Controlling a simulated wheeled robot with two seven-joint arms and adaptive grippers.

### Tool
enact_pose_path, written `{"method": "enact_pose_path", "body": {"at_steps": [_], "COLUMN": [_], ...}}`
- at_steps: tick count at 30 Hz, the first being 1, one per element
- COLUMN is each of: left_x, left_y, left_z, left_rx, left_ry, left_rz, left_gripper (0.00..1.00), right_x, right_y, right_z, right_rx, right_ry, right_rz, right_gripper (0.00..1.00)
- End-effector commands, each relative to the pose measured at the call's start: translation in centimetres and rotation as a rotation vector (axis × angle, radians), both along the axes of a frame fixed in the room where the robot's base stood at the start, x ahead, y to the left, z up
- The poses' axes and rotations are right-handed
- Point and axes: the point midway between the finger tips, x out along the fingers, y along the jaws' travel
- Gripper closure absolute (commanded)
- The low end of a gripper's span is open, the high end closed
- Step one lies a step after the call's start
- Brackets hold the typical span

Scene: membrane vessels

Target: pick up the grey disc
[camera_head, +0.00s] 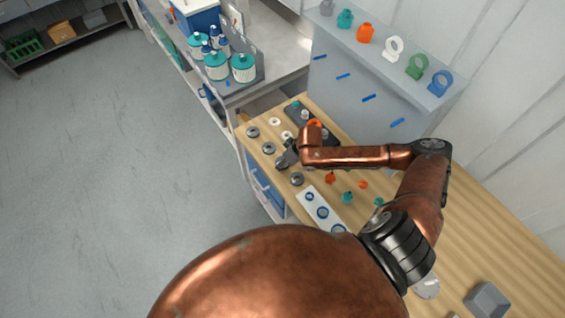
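Three round grey discs lie along the left edge of the wooden table: one at the back (253,132), one in the middle (268,148) and one nearer the front (297,179). Each has a darker centre. My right gripper (285,161) is low over the table, between the middle and front discs. It is small, dark and partly hidden by its own wrist, so I cannot tell whether its fingers are apart or whether it touches a disc. My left gripper is not in view.
Pale rings (275,122) lie behind the gripper, beside a dark tray (293,108). A white plate with blue rings (322,212) and small orange and teal parts (347,197) lie in front. A grey shelf unit (350,75) stands behind. A grey square bin (487,299) is front right.

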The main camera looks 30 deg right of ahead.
Motion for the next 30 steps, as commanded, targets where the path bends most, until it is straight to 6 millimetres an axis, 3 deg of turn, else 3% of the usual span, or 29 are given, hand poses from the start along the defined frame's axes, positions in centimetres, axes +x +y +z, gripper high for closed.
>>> {"method": "enact_pose_path", "body": {"at_steps": [7, 19, 25, 30], "left_x": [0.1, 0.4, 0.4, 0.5], "left_y": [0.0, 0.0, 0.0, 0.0], "left_z": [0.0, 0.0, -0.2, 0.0], "left_rx": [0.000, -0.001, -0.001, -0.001], "left_ry": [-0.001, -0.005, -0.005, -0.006], "left_rz": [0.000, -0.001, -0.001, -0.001], "left_gripper": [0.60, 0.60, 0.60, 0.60], "right_x": [0.0, 0.1, 0.0, -2.6], "right_y": [0.0, -0.1, 0.1, 2.4], "right_z": [0.0, 0.8, 3.5, 7.5], "right_rx": [0.000, 0.000, 0.000, 0.001], "right_ry": [0.000, -0.002, -0.004, -0.004], "right_rz": [0.000, 0.000, 0.001, 0.005], "right_gripper": [0.82, 0.82, 0.82, 0.82]}}
